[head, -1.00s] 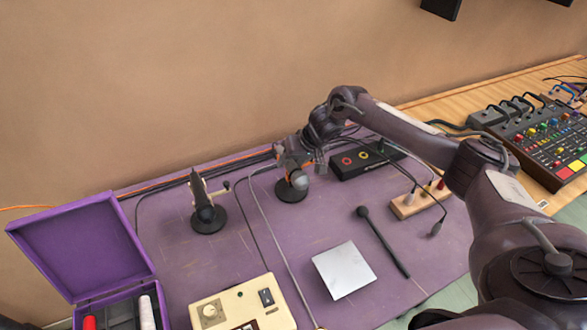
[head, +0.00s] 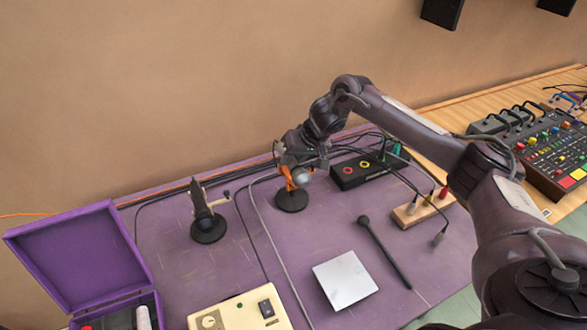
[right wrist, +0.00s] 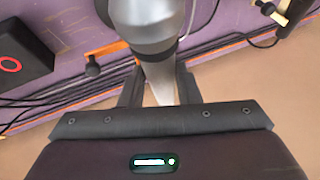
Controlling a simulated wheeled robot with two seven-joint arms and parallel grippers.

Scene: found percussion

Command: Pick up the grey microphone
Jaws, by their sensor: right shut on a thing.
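The grey microphone (head: 302,176) is in my right gripper (head: 293,160), over the back of the purple table. Its silver head points down toward the front. In the right wrist view the microphone (right wrist: 152,35) tapers down between the two dark fingers of the gripper (right wrist: 158,86), which are shut on it. A round black stand (head: 291,201) with an orange clip (head: 288,178) is just left of and below the microphone. I cannot tell whether microphone and clip still touch. My left gripper is out of view.
A second black stand (head: 208,229) is to the left. A purple case (head: 78,252) stands open at far left. A cream box (head: 240,312), a white square (head: 345,280), a dark stick-like thing (head: 384,250), a black box (head: 368,170) and a wooden block (head: 425,207) occupy the table.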

